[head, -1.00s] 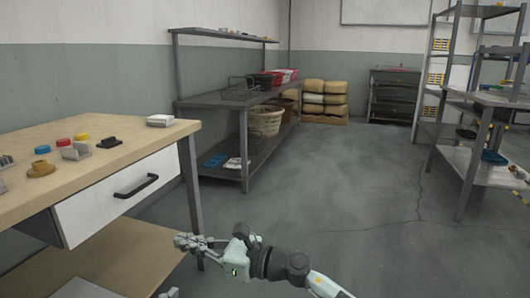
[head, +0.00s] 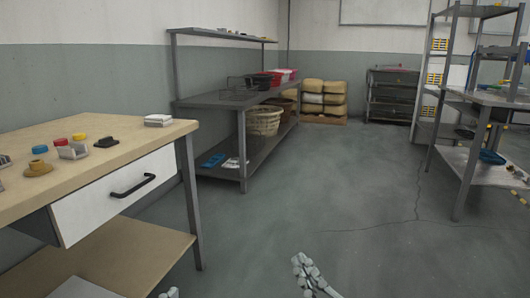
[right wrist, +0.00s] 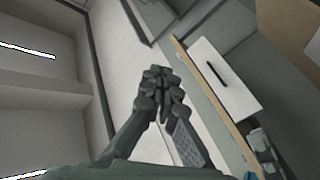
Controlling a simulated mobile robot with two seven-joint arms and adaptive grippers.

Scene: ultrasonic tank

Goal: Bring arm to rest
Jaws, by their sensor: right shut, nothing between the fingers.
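My right gripper (head: 310,272) shows at the bottom edge of the head view, over the bare floor, with only its fingers in frame. In the right wrist view its fingers (right wrist: 158,78) meet at the tips, shut with nothing between them. A small tip of my left gripper (head: 169,293) shows at the bottom left of the head view, in front of the workbench. The rest of it is cut off, so I cannot tell its jaws.
The wooden workbench (head: 95,158) with a white drawer (head: 118,193) stands at the left. Blue, red and yellow caps lie on it. A grey shelf table (head: 215,99) stands behind, with a basket (head: 263,122) below. A metal rack (head: 462,160) is at the right. The floor between is clear.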

